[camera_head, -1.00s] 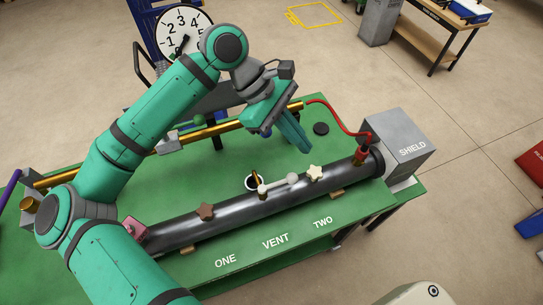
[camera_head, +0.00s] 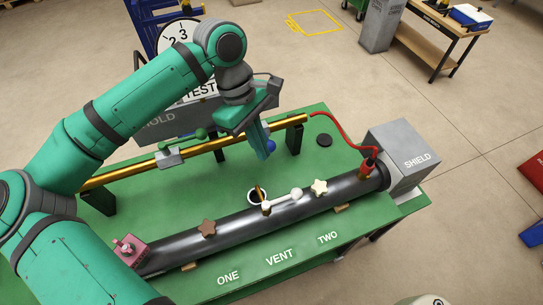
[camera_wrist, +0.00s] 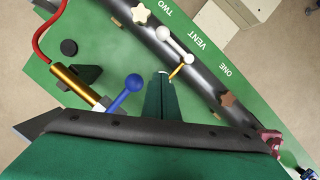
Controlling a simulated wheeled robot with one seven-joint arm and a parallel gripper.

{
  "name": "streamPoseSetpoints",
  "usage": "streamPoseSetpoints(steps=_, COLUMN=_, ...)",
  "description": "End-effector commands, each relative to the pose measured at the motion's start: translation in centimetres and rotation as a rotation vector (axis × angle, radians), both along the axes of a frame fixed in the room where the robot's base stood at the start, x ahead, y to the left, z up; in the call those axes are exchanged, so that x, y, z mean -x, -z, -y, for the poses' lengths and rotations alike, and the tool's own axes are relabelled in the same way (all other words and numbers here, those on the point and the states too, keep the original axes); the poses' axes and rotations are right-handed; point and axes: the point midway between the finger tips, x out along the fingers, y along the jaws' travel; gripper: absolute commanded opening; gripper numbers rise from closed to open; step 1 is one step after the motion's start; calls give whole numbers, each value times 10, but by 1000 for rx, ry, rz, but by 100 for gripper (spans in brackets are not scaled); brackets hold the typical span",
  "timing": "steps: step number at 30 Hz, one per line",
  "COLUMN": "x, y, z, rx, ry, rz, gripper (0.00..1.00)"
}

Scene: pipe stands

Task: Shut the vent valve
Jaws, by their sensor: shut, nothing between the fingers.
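The vent valve (camera_head: 282,201) has a white lever with a ball end. It lies along the black pipe (camera_head: 236,223), above the word VENT; the wrist view shows it too (camera_wrist: 176,45). A short brass outlet (camera_head: 261,192) points from the valve toward a white cup (camera_head: 250,198) behind the pipe. My gripper (camera_head: 264,153) is shut and empty, above the table behind the pipe and apart from the lever. In the wrist view its fingers (camera_wrist: 161,100) point toward the valve, with the outlet just beyond their tips.
A cream star knob (camera_head: 319,187) and a brown star knob (camera_head: 208,228) flank the valve on the pipe. A brass pipe (camera_head: 225,139) runs behind, with a blue-ball lever (camera_wrist: 126,90) and a green lever (camera_head: 198,134). A grey shield box (camera_head: 402,154) stands at the right end.

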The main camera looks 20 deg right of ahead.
Motion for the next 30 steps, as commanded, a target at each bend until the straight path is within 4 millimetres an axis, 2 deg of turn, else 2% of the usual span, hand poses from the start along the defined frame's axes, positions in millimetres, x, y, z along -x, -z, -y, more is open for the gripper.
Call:
streamPoseSetpoints(steps=14, x=25, y=83, z=18, rx=2, ry=11, rz=-2, gripper=0)
streamPoseSetpoints(steps=21, x=49, y=88, z=31, rx=1, ry=9, rz=0, gripper=0)
streamPoseSetpoints(steps=30, x=56, y=89, z=33, rx=1, ry=0, rz=0, gripper=0)
